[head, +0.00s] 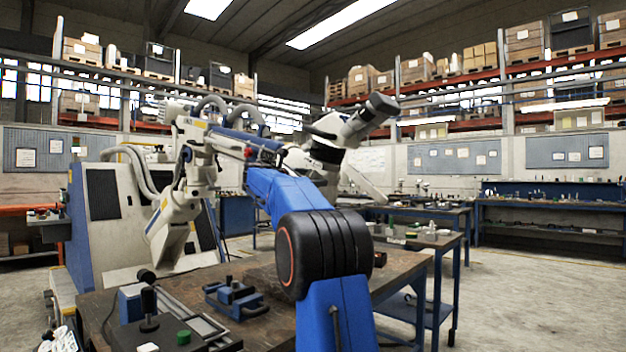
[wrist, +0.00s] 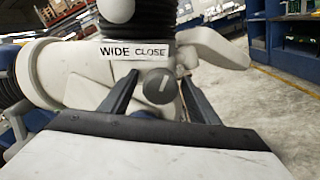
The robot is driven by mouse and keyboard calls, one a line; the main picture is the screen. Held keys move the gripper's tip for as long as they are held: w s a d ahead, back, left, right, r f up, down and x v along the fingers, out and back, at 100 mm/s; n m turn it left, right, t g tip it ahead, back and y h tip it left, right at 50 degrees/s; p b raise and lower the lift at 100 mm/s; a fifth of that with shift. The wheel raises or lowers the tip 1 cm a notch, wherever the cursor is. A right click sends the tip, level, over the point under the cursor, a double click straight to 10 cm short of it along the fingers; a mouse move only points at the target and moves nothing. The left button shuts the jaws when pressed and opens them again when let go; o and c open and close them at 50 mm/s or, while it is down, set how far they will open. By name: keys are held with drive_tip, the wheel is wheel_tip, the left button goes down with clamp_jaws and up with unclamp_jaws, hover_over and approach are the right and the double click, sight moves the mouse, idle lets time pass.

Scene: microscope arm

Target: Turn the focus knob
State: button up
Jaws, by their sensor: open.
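In the wrist view, a round dark grey knob (wrist: 158,86) with a pale pointer line sits on a white housing (wrist: 85,80). The line stands nearly upright, tilted slightly to the right. A label (wrist: 132,51) reading "WIDE CLOSE" is just above the knob. My gripper (wrist: 159,77) is open, with one dark finger to the left of the knob and one to the right. A gap shows on both sides of the knob; depth is hard to judge. In the head view, my gripper and the knob cannot be made out.
In the head view, a white machine with a dark-capped tube (head: 362,118) rises behind my blue arm. A white jointed arm (head: 180,205) stands at left. A workbench (head: 405,267) holds a blue vise (head: 236,298) and small tools. Open floor (head: 530,300) lies at right.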

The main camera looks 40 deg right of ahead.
drive_tip(key=s+a, duration=0.1)
drive_tip(key=a, duration=1.6)
drive_tip(key=shift+s+a, duration=0.15)
drive_tip(key=s+a+f+m+t+y, duration=0.1)
drive_tip(key=s+a+f+m+y, duration=0.3)
drive_tip(key=s+a+f, duration=0.6)
drive_tip(key=s+a+f+m+t+y, duration=0.1)
drive_tip(key=s+a+f+m+y, duration=0.3)
drive_tip(key=s+f, duration=1.2)
drive_tip(key=s+a+f+m+t+y, duration=0.1)
drive_tip(key=s+a+f+m+y, duration=0.4)
drive_tip(key=f, duration=1.8)
drive_tip(key=s+a+y, duration=0.5)
drive_tip(key=s+a, duration=0.4)
drive_tip(key=a, duration=0.3)
drive_tip(key=shift+a, duration=0.35)
